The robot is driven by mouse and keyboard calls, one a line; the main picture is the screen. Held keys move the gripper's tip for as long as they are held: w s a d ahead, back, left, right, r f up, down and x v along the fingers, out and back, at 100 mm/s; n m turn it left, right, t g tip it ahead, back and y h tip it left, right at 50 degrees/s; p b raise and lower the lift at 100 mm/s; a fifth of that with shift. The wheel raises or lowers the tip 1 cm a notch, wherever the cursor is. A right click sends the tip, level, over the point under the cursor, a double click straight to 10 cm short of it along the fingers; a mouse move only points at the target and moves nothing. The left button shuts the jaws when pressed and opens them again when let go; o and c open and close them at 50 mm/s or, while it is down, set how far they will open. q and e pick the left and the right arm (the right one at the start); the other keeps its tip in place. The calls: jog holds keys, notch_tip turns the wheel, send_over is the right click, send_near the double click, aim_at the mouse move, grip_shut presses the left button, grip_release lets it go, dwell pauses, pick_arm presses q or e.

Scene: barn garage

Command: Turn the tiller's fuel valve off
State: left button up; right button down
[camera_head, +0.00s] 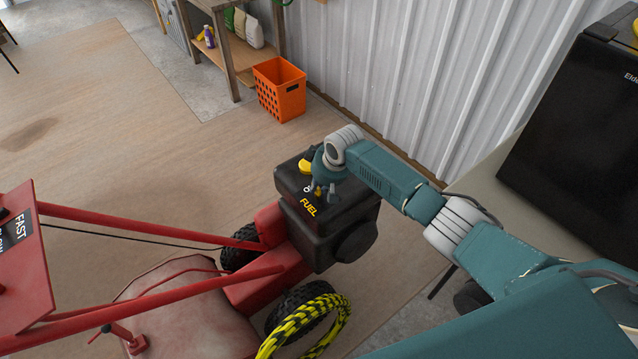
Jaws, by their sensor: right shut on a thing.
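The red tiller (287,266) stands on the floor with its black engine (330,229) at the far end. A yellow "FUEL" label (308,208) shows on top of the engine, with a small white mark beside it. My right gripper (324,190) reaches down onto the engine top just beyond the label. It is shut on the fuel valve (318,190), of which only a small yellow-orange bit shows between the fingers. The valve's position cannot be read because the gripper covers most of it. My left gripper is not in view.
A yellow knob or cap (305,166) sits on the engine close to my gripper. The tiller's red handlebars (150,222) extend left to a panel marked "FAST" (18,230). A yellow-black coil (325,315) hangs by a wheel. An orange crate (279,100) stands by the wall. Floor at left is clear.

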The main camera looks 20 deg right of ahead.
jog(key=shift+s+a+r+m+h+p, duration=0.15)
jog(key=shift+m+h+p, duration=0.25)
jog(key=shift+m+p, duration=0.75)
jog(key=shift+m+h+p, duration=0.4)
jog(key=shift+m+p, duration=0.05)
jog(key=shift+m, duration=0.4)
jog(key=shift+m+h, duration=0.3)
jog(key=shift+m, duration=0.6)
jog(key=shift+f+m+h, duration=0.25)
jog(key=shift+m+h, duration=0.15)
jog(key=shift+m, duration=0.6)
jog(key=shift+m+g, duration=0.3)
jog(key=shift+m, duration=0.5)
jog(key=shift+a+f+m+h+b, duration=0.15)
jog(key=shift+m+h+b, duration=0.35)
jog(key=shift+m+b, duration=0.5)
jog(key=m+g+h+b, duration=0.1)
jog(key=m+b, duration=0.3)
jog(key=shift+g+b, duration=0.3)
jog(key=shift+s+r+m+g+b, duration=0.15)
jog(key=shift+m+g+b, duration=0.25)
jog(key=shift+m+b, duration=0.75)
jog(key=shift+r, duration=0.1)
